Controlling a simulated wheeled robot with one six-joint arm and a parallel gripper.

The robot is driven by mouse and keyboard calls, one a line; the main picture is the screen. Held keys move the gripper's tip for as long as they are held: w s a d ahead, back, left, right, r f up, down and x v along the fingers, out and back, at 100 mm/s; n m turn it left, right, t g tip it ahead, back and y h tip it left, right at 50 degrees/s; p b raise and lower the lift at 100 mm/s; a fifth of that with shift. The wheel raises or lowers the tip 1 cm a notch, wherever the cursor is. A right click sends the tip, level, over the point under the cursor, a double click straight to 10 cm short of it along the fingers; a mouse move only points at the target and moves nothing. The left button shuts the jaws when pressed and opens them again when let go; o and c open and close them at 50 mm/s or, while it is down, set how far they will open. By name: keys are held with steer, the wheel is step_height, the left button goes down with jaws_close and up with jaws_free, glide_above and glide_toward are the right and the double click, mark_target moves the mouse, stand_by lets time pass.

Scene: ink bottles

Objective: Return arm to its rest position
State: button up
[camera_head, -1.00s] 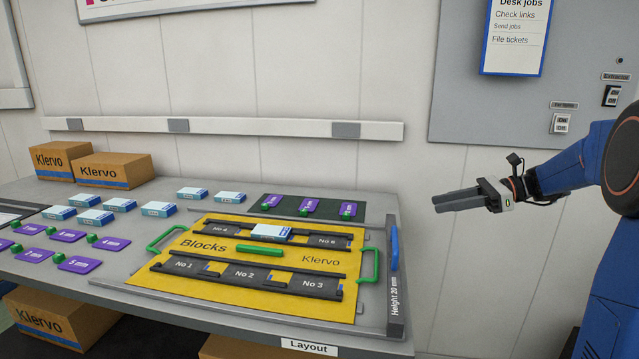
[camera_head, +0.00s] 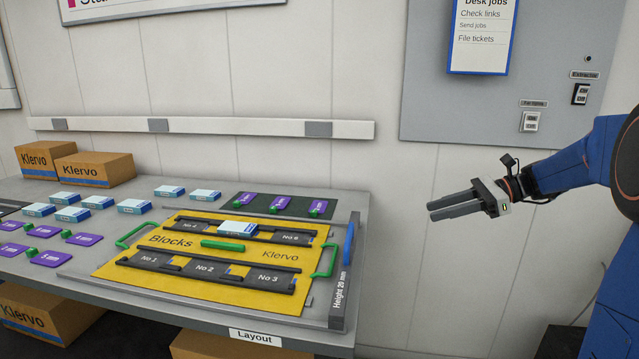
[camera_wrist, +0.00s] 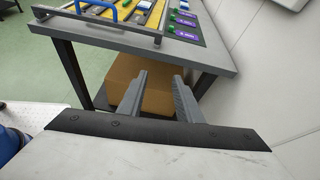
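My gripper (camera_head: 456,207) is held out in the air to the right of the table, apart from everything, with my blue arm reaching in from the right edge. In the wrist view my gripper (camera_wrist: 165,98) shows its two grey fingers apart with nothing between them. Beyond the fingers, a cardboard box (camera_wrist: 152,98) stands under the table (camera_wrist: 215,58). In the head view the table (camera_head: 370,205) carries the yellow Blocks board (camera_head: 150,283) with green handles and dark numbered slots.
Several similar blocks (camera_head: 132,206) and purple cards (camera_head: 50,258) lie to the left of the board. A dark mat (camera_head: 245,208) with purple cards lies behind it. Cardboard boxes (camera_head: 97,170) stand at the back left. A grey panel (camera_head: 430,100) with switches is on the wall.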

steer(key=s+a+f+n+g+h, duration=0.1)
steer(key=s+a+f+n+h, duration=0.25)
steer(key=s, duration=0.65)
steer(key=s+a+f+n+h, duration=0.3)
steer(key=s+a+n+h, duration=0.15)
steer(key=s, duration=0.45)
steer(key=s+d+f+n+t+h, duration=0.1)
steer(key=s+d+f+n+h, duration=0.1)
steer(key=s+n, duration=0.3)
steer(key=s+d+f+n+t+h, duration=0.2)
steer(key=s+d+f+n+h, duration=0.1)
steer(key=s, duration=0.7)
step_height(320, 180, down, 2)
steer(key=d+n, duration=0.1)
steer(key=n, duration=0.2)
steer(key=shift+f, duration=0.25)
